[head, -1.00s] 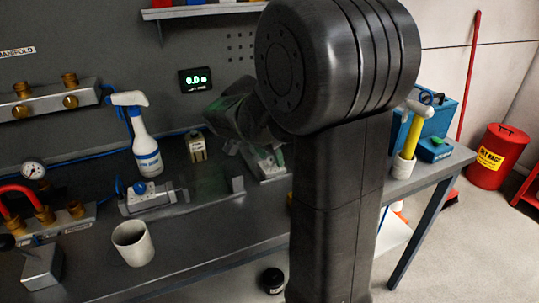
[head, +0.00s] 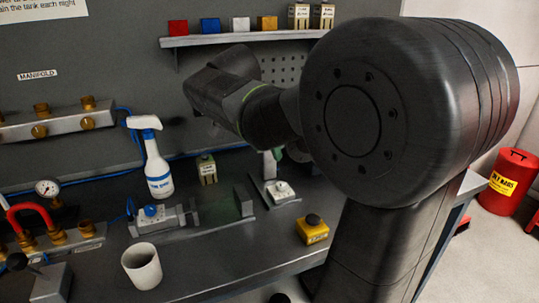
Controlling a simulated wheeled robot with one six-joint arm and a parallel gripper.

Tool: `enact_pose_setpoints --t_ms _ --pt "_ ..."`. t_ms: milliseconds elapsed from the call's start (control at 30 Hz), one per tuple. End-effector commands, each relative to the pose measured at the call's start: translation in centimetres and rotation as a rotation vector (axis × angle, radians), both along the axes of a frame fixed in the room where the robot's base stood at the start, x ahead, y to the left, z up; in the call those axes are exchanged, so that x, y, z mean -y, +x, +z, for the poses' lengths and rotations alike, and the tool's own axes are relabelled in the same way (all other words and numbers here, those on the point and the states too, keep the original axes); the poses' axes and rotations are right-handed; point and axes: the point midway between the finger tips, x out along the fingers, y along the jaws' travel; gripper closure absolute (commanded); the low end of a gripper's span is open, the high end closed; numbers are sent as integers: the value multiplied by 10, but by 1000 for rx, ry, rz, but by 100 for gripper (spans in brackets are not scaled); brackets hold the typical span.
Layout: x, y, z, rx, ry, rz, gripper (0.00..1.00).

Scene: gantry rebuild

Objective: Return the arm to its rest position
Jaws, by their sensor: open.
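My arm (head: 395,110) fills the right half of the head view. Its large dark joint is close to the camera, and a dark forearm link (head: 225,95) reaches left over the bench in front of the back panel. My gripper cannot be made out; the arm's far end is hidden behind its own links. No held object shows.
Below the arm, the grey bench (head: 215,265) carries a white cup (head: 142,266), a spray bottle (head: 158,165), a vise (head: 160,217), a yellow button box (head: 312,230) and a small tagged box (head: 207,169). A shelf (head: 240,38) holds coloured blocks above. A red bin (head: 510,180) stands right.

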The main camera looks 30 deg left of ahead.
Motion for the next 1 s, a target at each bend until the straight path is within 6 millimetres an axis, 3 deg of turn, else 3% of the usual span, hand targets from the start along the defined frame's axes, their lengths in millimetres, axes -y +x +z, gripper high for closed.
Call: enact_pose_setpoints --t_ms 633,767,1000 --pt "0 1 -3 0 -1 0 53" --pt "2 7 -17 -2 -3 -2 53" --pt "7 24 -60 -3 -5 -3 53"
